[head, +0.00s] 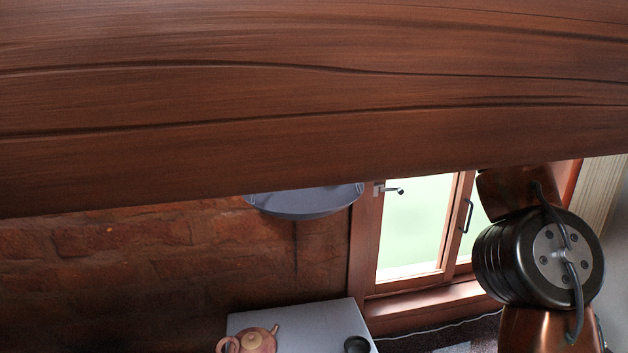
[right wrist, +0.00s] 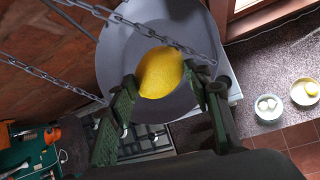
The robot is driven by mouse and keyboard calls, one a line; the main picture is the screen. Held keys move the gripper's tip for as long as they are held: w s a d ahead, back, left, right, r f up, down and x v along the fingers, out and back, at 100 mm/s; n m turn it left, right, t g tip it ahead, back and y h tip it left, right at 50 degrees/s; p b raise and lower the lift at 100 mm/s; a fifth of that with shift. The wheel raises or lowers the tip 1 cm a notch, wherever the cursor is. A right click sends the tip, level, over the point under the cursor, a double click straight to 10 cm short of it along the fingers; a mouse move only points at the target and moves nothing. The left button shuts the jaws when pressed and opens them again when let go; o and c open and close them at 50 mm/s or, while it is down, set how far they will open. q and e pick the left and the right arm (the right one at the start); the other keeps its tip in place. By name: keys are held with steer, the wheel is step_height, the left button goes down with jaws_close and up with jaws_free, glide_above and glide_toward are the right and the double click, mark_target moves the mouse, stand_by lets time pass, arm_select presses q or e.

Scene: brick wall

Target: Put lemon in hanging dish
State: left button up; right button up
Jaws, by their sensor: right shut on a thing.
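The yellow lemon (right wrist: 160,72) is between the green fingers of my right gripper (right wrist: 160,82) in the right wrist view. The gripper is shut on it. The grey hanging dish (right wrist: 115,52) lies behind and below the lemon in that view, with the lemon over its bowl; the gap between them cannot be judged. Chains (right wrist: 165,32) run up from the dish. In the head view only the lower part of the hanging dish (head: 305,203) shows, under a wooden beam. My right gripper, the lemon and my left gripper are not in the head view.
The wooden beam (head: 300,105) blocks much of the head view. A grey table (head: 305,322) bears a teapot (head: 257,341) and a dark cup (head: 357,345). A stove (right wrist: 145,142) and two small bowls, one with white items (right wrist: 269,117), show in the wrist view.

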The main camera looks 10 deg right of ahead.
steer(key=w+a+f, duration=0.1)
steer(key=f, duration=0.2)
steer(key=w+a+f+b, duration=0.1)
steer(key=w+a+f, duration=0.1)
steer(key=f, duration=0.1)
steer(key=w+a+f, duration=0.1)
steer(key=f, duration=0.2)
steer(key=shift+w+a, duration=0.3)
steer(key=shift+w, duration=0.1)
steer(key=shift+d+f, duration=0.25)
steer(key=shift+f, duration=0.15)
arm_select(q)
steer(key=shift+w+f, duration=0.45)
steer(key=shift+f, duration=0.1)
arm_select(e)
steer(key=shift+a, duration=0.2)
